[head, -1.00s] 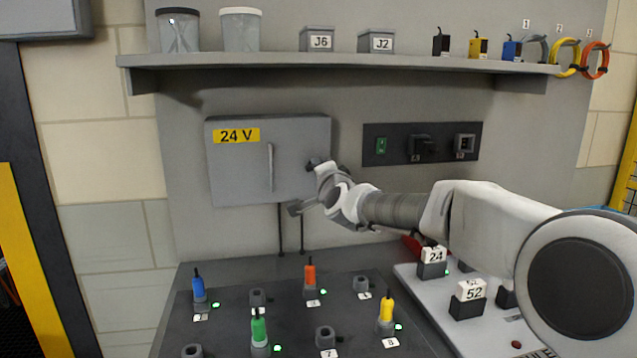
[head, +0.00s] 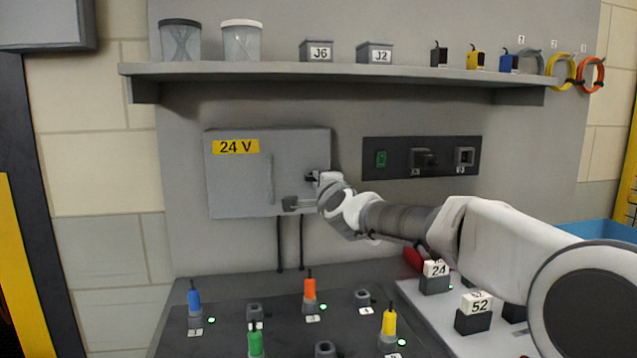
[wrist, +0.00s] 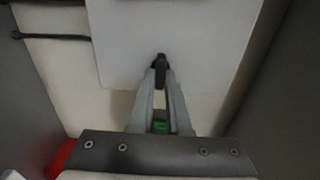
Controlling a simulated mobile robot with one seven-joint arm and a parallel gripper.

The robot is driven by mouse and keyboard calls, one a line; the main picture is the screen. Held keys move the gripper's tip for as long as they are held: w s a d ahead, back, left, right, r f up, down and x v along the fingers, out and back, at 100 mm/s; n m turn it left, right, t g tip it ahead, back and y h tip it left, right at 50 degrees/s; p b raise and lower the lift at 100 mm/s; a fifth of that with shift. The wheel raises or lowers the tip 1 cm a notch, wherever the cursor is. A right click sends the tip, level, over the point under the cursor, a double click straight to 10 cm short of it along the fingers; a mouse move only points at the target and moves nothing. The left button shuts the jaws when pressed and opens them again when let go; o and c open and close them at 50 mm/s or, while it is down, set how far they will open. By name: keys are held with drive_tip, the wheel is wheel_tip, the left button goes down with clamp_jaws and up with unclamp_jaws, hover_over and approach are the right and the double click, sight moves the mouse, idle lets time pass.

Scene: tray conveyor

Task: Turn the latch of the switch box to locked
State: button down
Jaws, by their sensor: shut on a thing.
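The switch box (head: 235,185) is a grey wall cabinet with a yellow "24 V" label and a vertical bar handle (head: 268,180). Its small dark latch (head: 311,179) is near the right edge of the door, partly hidden by my gripper (head: 317,178) in the head view. In the wrist view the dark latch (wrist: 160,70) stands out from the pale door between the tips of my gripper (wrist: 160,84). The fingers are shut on it. Its exact turn angle and any lock marking cannot be made out.
A dark switch panel (head: 422,157) is right of the box. A shelf (head: 340,72) with jars and small boxes runs above. Below is a bench (head: 235,290) with coloured plugs. Two cables drop from the box's underside. The wall left of the box is clear.

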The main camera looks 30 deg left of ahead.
drive_tip(key=c, duration=0.9)
unclamp_jaws()
drive_tip(key=shift+b+v, duration=1.3)
drive_tip(key=shift+v, duration=7.45)
drive_tip(key=shift+a, duration=0.15)
